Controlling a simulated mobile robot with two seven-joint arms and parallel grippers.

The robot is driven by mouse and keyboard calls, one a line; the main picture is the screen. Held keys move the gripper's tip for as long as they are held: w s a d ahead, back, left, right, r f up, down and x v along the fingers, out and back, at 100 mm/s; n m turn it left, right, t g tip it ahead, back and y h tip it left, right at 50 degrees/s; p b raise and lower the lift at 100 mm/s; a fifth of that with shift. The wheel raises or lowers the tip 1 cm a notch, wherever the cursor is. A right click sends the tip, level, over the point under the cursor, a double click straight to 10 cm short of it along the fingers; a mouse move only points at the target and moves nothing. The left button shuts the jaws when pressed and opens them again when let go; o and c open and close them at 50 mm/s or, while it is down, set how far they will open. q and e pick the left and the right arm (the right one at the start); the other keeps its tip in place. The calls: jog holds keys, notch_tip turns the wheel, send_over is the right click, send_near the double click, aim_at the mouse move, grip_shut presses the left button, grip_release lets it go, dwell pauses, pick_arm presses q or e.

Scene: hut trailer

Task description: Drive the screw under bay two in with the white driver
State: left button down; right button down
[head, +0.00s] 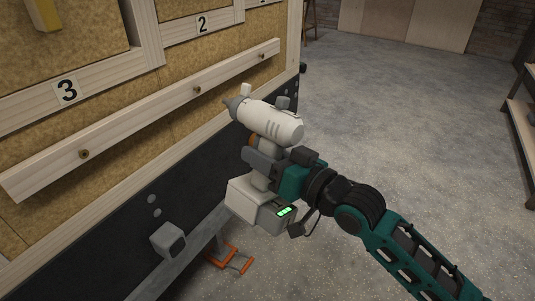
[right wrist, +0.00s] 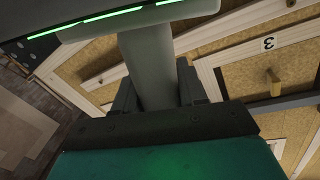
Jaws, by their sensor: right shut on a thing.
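The white driver (head: 272,122) is held upright, with its dark bit pointing left towards the wooden rail. My right gripper (head: 262,165) is shut around its handle, above the grey battery base with a green light. In the right wrist view the handle (right wrist: 150,65) stands between the fingers. The screw under bay two (head: 197,90) is a brass-coloured head on the rail, below the plate marked 2 (head: 202,24). The driver tip shows a little right of and below this screw, apart from it in the picture; the depth gap is hard to judge. My left gripper is not in view.
The rail (head: 140,120) also bears a screw under bay three (head: 84,154) and one at the right (head: 263,54). A dark panel and a grey beam (head: 168,240) lie below. Open concrete floor (head: 400,110) spreads right, with a shelf (head: 520,130) at the edge.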

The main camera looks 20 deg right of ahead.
jog(key=shift+w+d+g+y+b, duration=0.25)
jog(key=shift+w+g+y+b, duration=0.3)
jog(key=shift+y, duration=0.25)
jog(key=shift+w+d+r+y+b, duration=0.1)
jog(key=shift+r+y+b, duration=0.05)
jog(key=shift+y+b, duration=0.15)
jog(key=shift+w+d+r+y+b, duration=0.2)
jog(key=shift+w+d+y+b, duration=0.05)
jog(key=shift+d+y+b, duration=0.1)
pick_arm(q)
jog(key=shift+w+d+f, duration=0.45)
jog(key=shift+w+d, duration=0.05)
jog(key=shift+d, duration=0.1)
pick_arm(e)
jog(key=shift+g, duration=0.25)
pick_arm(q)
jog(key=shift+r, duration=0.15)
pick_arm(e)
jog(key=shift+r, duration=0.1)
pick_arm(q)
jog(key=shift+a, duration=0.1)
